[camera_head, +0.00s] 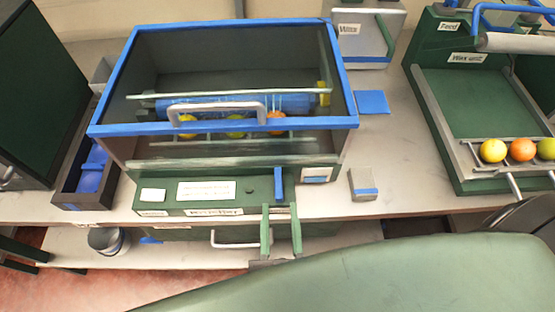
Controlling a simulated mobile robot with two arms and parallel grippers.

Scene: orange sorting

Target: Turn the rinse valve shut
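The rinse valve appears to be the blue lever (278,184) on the green front panel of the washer (240,198). It points straight down in the picture, right of a white label. My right gripper (280,207) is just below it in the picture, with two green fingers apart and nothing seen between them. The lever's lower end lies level with the gap between the fingertips; I cannot tell whether they touch. My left gripper is not in view.
The blue-framed clear cover (240,130) with a grey handle sits over a blue roller and three fruits. A small grey block (363,185) stands right of the panel. A green wax unit (480,100) holds three fruits at right. A dark bin (75,190) stands left.

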